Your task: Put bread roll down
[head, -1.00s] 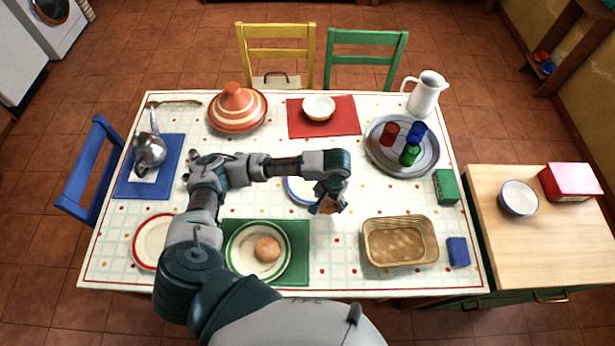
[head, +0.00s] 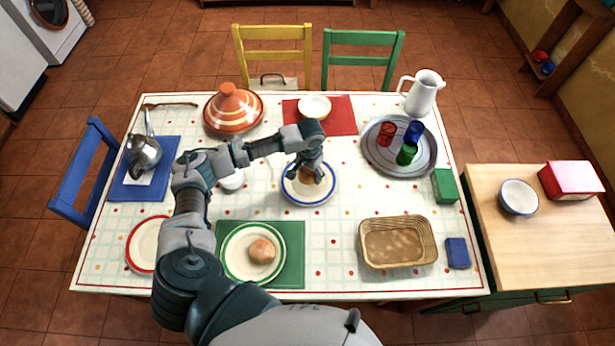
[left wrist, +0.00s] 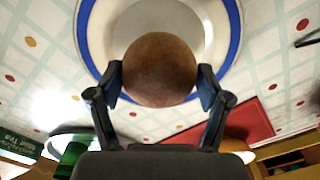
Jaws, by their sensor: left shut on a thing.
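My left gripper (head: 306,172) is shut on a brown bread roll (left wrist: 158,70), with one finger on each side of it in the left wrist view. In the head view the held roll (head: 305,175) is partly hidden by the fingers and appears over the blue-rimmed plate (head: 309,198). The plate's blue rim (left wrist: 233,40) also shows behind the roll in the left wrist view. I cannot tell whether the roll touches the plate. Another bread roll (head: 262,251) lies on a green-rimmed plate (head: 238,268) on a green mat. My right gripper is not in view.
A wicker basket (head: 397,262) stands at the front right. A round tray (head: 377,160) holds several coloured cups. A striped tagine (head: 232,112), a white bowl (head: 314,106) on a red mat and a white jug (head: 424,94) stand at the back. A red-rimmed plate (head: 137,262) is front left.

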